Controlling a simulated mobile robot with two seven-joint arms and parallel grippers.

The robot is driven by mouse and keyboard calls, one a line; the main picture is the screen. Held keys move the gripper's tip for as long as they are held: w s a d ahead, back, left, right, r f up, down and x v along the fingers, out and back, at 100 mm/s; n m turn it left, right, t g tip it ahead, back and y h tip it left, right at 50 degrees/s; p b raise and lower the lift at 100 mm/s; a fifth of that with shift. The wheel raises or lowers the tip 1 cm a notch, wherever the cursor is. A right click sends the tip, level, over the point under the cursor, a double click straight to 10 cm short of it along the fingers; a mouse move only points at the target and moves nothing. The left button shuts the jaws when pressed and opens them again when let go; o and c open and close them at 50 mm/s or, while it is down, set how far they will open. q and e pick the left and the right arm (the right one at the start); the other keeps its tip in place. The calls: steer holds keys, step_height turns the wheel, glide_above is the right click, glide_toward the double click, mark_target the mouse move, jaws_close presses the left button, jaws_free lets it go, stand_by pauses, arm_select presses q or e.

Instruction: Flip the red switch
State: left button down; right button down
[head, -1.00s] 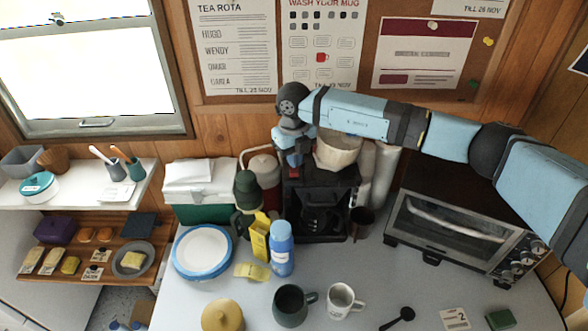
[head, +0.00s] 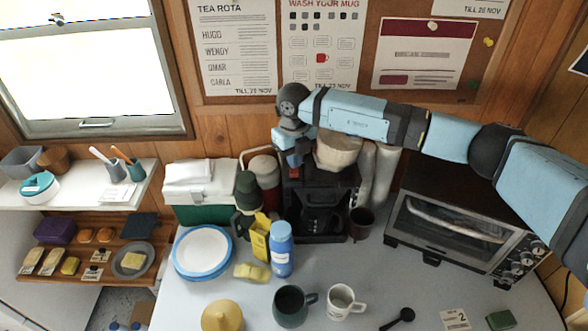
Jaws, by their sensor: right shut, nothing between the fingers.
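The black coffee maker (head: 322,222) stands at the back of the table, with a dark jug in its bay. My right arm reaches in from the right across the front of the notice board. Its wrist bends down, and the right gripper (head: 293,163) points down at the upper left of the coffee maker. The gripper is shut and holds nothing. A red switch cannot be made out clearly; the top left of the machine is largely covered by the gripper. Whether the fingertips touch the machine cannot be told. My left gripper is not in view.
Left of the machine stand a dark green flask (head: 247,192), a yellow carton (head: 260,238), a blue bottle (head: 281,249) and a green and white cool box (head: 200,190). A toaster oven (head: 450,225) stands to the right. Mugs (head: 291,306) are in front.

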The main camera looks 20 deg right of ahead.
mark_target(294, 172)
steer(key=shift+f+b, duration=0.9)
steer(key=shift+f, duration=0.4)
stand_by(1.0)
steer(key=shift+r, duration=0.1)
steer(key=shift+r+p, duration=0.45)
steer(key=shift+r, duration=0.3)
steer(key=shift+r+p, duration=1)
steer(key=shift+r, duration=1.7)
